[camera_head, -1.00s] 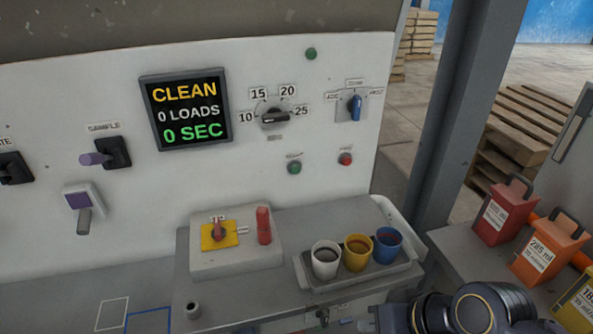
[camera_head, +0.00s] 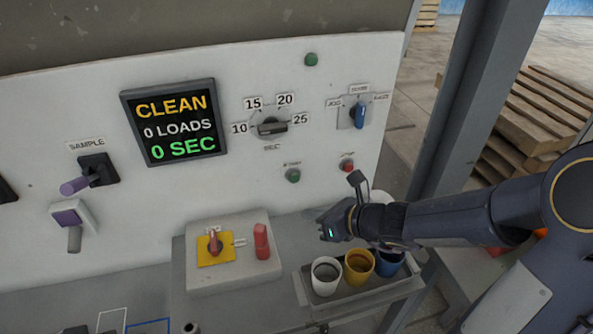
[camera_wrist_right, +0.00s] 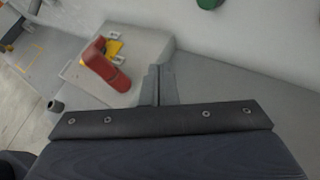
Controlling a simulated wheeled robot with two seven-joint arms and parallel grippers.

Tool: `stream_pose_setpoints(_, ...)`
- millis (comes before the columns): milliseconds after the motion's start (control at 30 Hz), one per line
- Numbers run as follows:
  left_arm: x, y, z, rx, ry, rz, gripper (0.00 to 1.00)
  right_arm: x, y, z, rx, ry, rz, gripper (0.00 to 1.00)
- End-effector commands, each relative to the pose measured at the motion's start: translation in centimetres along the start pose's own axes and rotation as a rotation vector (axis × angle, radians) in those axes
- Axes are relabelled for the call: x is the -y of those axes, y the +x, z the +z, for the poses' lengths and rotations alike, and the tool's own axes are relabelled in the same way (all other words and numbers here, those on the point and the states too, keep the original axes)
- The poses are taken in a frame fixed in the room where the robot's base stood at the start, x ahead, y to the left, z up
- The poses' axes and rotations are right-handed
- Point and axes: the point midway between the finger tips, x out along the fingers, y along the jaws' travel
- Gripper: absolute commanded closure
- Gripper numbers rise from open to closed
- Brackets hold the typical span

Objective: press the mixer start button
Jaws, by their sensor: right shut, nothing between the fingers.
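The green start button (camera_head: 293,175) sits on the white panel (camera_head: 330,110) under the seconds dial, with a small label above it that reads like START. A red button (camera_head: 347,165) is to its right. My right gripper (camera_head: 325,228) is shut and empty, below the start button and apart from it, above the grey ledge. In the right wrist view its closed fingers (camera_wrist_right: 160,85) point toward the panel, and a green button (camera_wrist_right: 208,3) shows at the top edge. My left gripper is not in view.
A display (camera_head: 175,122) reads CLEAN, 0 LOADS, 0 SEC. A box with a red knob on a yellow plate (camera_head: 215,248) and a red post (camera_head: 261,241) stands left of the gripper. White (camera_head: 325,276), yellow (camera_head: 358,267) and blue cups stand below my right arm.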

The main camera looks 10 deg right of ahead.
Motion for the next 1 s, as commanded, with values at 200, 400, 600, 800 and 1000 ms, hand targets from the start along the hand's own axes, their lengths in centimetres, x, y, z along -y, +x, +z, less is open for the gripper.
stream_pose_setpoints(200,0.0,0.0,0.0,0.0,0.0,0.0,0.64,0.3,0.2,-0.1,-0.002,0.032,-0.01,1.0)
stream_pose_setpoints(400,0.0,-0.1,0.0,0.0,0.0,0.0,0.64,0.3,0.2,0.0,-0.002,0.029,-0.009,1.0)
stream_pose_setpoints(600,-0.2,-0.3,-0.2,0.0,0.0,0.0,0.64,1.0,1.1,0.7,-0.002,0.028,-0.008,1.0)
stream_pose_setpoints(800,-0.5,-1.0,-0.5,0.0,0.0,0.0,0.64,2.4,3.1,2.2,-0.004,0.026,-0.007,1.0)
stream_pose_setpoints(1000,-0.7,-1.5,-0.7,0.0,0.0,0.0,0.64,3.9,4.9,3.4,-0.002,0.027,-0.008,1.0)
